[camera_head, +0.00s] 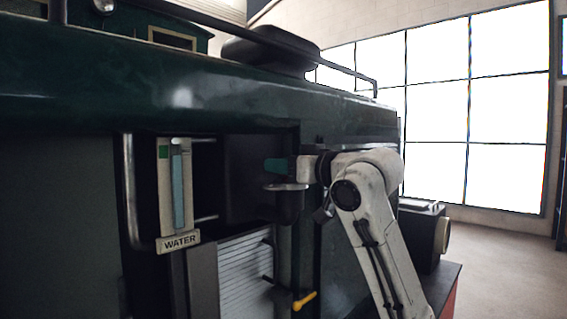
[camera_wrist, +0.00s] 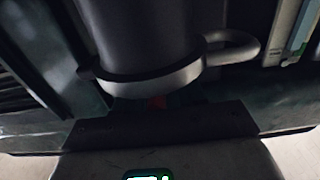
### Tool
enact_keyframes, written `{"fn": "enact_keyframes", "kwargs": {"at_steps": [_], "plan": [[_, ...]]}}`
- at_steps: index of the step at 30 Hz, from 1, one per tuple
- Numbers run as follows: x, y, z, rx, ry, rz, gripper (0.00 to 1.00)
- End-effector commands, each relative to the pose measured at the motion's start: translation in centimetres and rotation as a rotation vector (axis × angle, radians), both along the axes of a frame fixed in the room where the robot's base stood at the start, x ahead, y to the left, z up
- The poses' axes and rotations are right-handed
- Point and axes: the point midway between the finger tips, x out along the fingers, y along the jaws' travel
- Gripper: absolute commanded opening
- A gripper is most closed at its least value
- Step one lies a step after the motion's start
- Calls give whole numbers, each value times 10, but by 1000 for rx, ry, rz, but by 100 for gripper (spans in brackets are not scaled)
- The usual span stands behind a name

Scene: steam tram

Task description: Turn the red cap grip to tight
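In the head view no red grip can be made out. My gripper (camera_head: 279,165), with teal fingertips, reaches left, just above a dark cup-shaped filler (camera_head: 289,204) with a metal rim. In the wrist view the filler (camera_wrist: 145,35) fills the upper middle, its pale rim close to my gripper. Whether the fingers are apart or touch the grip cannot be seen.
A water gauge (camera_head: 177,190) marked WATER stands left of the filler, beside a vertical handrail (camera_head: 130,190). A yellow-handled valve (camera_head: 303,300) sits below. The dark green tram body (camera_head: 200,85) overhangs above. Open floor (camera_head: 500,265) lies to the right.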

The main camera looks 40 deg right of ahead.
Motion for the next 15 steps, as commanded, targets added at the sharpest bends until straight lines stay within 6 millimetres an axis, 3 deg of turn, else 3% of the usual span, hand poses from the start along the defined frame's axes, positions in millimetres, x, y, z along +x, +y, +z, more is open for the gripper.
{"fn": "enact_keyframes", "kwargs": {"at_steps": [5,15], "plan": [[0,0,0,0,0,0,38],[0,0,0,0,0,0,6]]}}
